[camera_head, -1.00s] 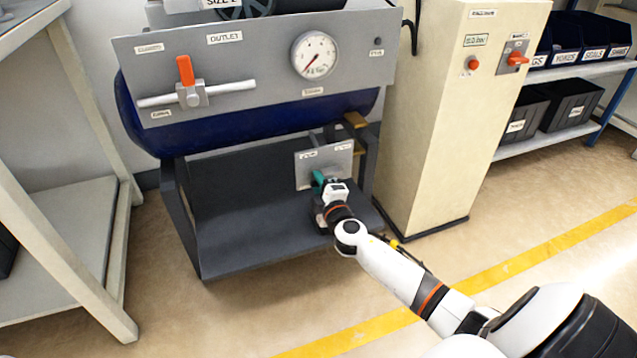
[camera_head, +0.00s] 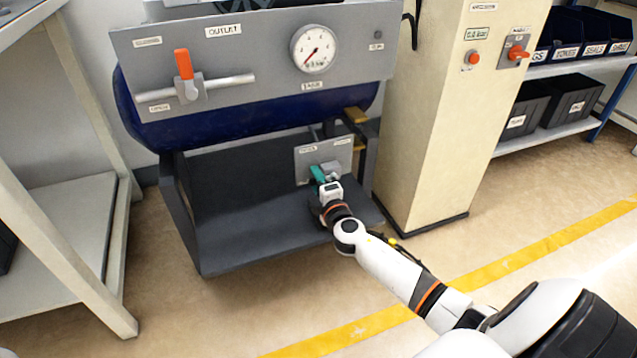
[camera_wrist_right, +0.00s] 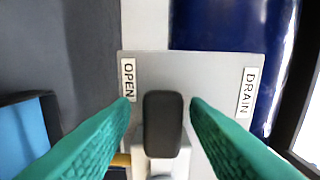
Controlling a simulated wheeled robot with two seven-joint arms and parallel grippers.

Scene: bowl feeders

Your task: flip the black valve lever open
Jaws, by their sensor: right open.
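The black valve lever (camera_wrist_right: 162,124) shows in the right wrist view, in front of a grey plate (camera_wrist_right: 190,65) with an OPEN label on the left and a DRAIN label on the right. My right gripper (camera_wrist_right: 160,102) is open, with one green finger on each side of the lever. A gap shows between each fingertip and the lever. In the head view the gripper (camera_head: 318,175) is at the small grey plate (camera_head: 308,158) low under the blue tank. The lever cannot be made out there. My left gripper is out of view.
Above is the outlet panel (camera_head: 265,62) with an orange-handled valve (camera_head: 184,66) and a gauge (camera_head: 314,49). A dark shelf (camera_head: 235,235) lies below the plate. A cream cabinet (camera_head: 440,130) stands close on the right. Open floor lies in front.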

